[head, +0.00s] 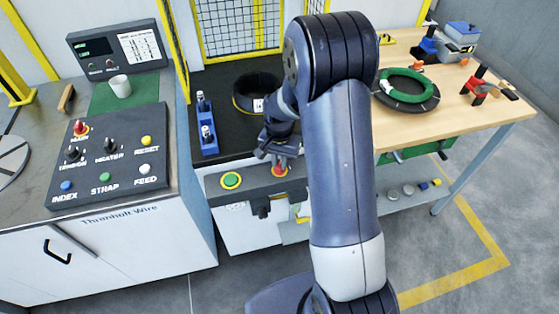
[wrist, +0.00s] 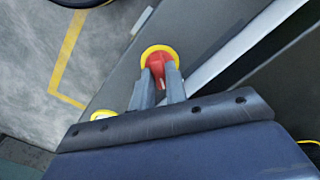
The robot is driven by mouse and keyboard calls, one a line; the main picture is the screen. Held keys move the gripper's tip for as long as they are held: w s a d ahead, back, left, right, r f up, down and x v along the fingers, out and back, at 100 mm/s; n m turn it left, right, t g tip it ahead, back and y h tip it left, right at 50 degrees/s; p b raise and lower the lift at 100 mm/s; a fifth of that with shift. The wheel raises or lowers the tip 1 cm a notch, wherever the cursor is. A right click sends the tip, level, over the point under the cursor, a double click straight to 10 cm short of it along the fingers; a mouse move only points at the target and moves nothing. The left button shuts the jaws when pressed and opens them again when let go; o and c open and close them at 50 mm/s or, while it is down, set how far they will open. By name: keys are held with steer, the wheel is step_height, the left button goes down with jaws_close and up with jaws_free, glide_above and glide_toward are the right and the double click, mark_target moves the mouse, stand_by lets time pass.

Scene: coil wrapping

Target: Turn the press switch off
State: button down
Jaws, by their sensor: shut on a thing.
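The press switch is a red knob (head: 280,171) on a yellow ring, on the front panel of the black press bench. In the wrist view the red knob (wrist: 157,62) sits between my fingertips, with the yellow ring (wrist: 146,51) around it. My gripper (head: 281,161) reaches down to the panel from above, and in the wrist view its two fingers (wrist: 160,73) are shut on the knob. I cannot read any position marks on the switch.
A green button (head: 231,181) with a yellow ring is left of the switch. A blue block with pegs (head: 206,128) and a black ring (head: 243,101) stand on the bench behind. A control panel (head: 108,160) is left; a wooden table (head: 455,105) with a green-wrapped coil (head: 408,87) is right.

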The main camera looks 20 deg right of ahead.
mark_target(279, 164)
steer(key=shift+n, duration=0.3)
steer(key=shift+n+b, duration=0.7)
steer(key=shift+n, duration=0.5)
steer(key=shift+n+b, duration=0.45)
steer(key=shift+n, duration=1.35)
steer(key=c, duration=1.4)
jaws_free()
steer(key=shift+c, duration=0.2)
step_height(279, 164, up, 11)
